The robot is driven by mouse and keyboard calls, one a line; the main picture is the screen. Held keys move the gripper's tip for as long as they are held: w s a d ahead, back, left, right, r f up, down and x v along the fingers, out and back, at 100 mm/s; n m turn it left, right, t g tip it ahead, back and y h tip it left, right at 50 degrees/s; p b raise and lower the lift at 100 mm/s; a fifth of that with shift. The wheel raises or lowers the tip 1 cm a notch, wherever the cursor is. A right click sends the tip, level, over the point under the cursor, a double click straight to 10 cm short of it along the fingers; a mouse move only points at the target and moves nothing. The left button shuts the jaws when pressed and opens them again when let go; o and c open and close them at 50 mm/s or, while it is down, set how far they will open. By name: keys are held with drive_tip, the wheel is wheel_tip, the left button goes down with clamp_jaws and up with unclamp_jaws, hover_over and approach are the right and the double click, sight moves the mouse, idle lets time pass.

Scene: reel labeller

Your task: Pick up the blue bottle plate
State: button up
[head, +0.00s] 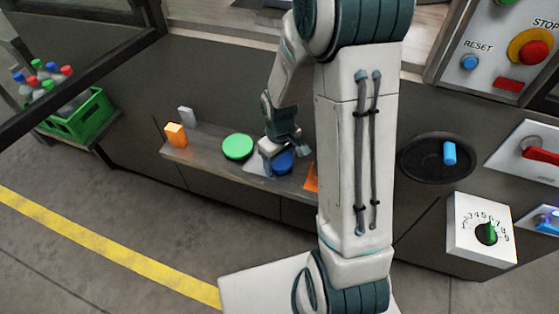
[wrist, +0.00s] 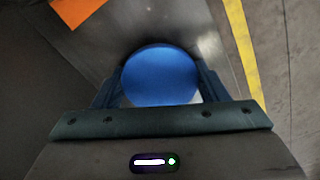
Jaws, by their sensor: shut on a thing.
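The blue bottle plate (head: 283,163) is a round blue disc at the shelf on the front of the machine. In the wrist view the blue plate (wrist: 160,75) lies between the two fingers. My gripper (head: 277,150) is shut on it, with one finger at each side of the disc. In the head view my gripper and arm partly cover the plate. I cannot tell whether the plate still touches the shelf.
A green disc (head: 238,147), an orange block (head: 175,134) and a grey block (head: 187,116) stand on the shelf (head: 205,157) to the left. An orange piece (head: 311,178) lies to the right. A green crate of bottles (head: 82,118) stands far left. A control panel (head: 505,50) is at right.

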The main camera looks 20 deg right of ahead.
wheel_tip(320, 180, up, 10)
drive_tip(key=shift+r+p, duration=0.1)
drive_tip(key=shift+p, duration=1)
wheel_tip(320, 180, up, 11)
drive_tip(key=p, duration=1.1)
hover_over(280, 159)
drive_tip(key=shift+s, duration=0.1)
